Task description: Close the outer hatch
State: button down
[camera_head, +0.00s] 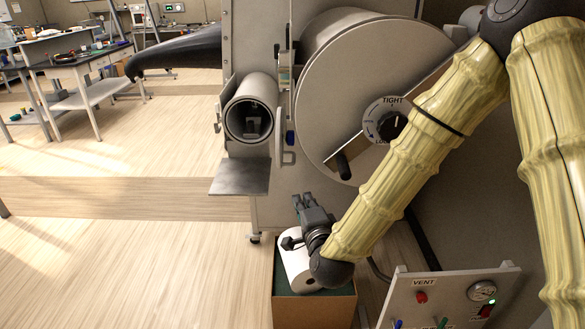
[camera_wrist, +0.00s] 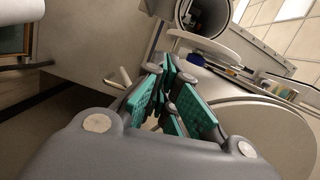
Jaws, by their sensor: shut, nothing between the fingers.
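The large round hatch (camera_head: 330,85), a grey disc, fronts a wide cylinder in the head view. It carries a bar with a dark handle (camera_head: 343,165) and a dial marked TIGHT (camera_head: 387,122). I cannot tell whether it is fully seated. To its left, a smaller round port (camera_head: 249,118) stands open, with a dark object inside. My gripper (camera_head: 310,203) is below the hatch, apart from it, shut and empty. In the wrist view, the gripper's teal finger pads (camera_wrist: 172,95) are close together. The large disc (camera_wrist: 265,135) is at right and the small port (camera_wrist: 207,15) at top.
A flat metal shelf (camera_head: 239,177) juts out below the small port. A white roll (camera_head: 297,262) on a box (camera_head: 313,305) is right by my gripper. A control panel marked VENT (camera_head: 450,296) stands at lower right. Open floor lies at left.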

jog(key=w+a+r+p, duration=0.1)
jog(key=w, duration=0.4)
jog(key=w+a+r+m+t+p, duration=0.1)
jog(key=w+r, duration=0.1)
jog(key=w, duration=0.3)
jog(key=shift+w+a+r+p, duration=0.3)
jog(key=shift+a+p, duration=0.05)
jog(key=shift+a, duration=0.15)
